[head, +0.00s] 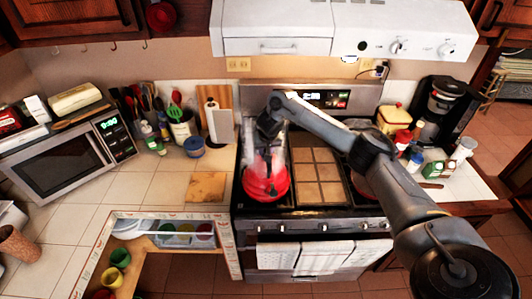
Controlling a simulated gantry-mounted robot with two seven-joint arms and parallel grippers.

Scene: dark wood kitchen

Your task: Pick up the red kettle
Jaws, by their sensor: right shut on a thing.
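The red kettle (265,186) stands at the left of the stove top (297,207) in the head view. My right arm comes in from the lower right and reaches across the stove. My right gripper (266,163) points down at the kettle's top and is shut on the kettle, probably at its handle. The fingers and handle are small and partly blurred, so the exact grip is hard to see. I cannot tell whether the kettle is lifted off the burner. My left gripper is not in view.
A tan tiled panel (318,177) covers the stove's middle. A white range hood (340,30) hangs above. A paper towel roll (218,122) and utensils stand left of the stove. Bottles and a coffee maker (447,106) stand right. The left counter has bare tiles.

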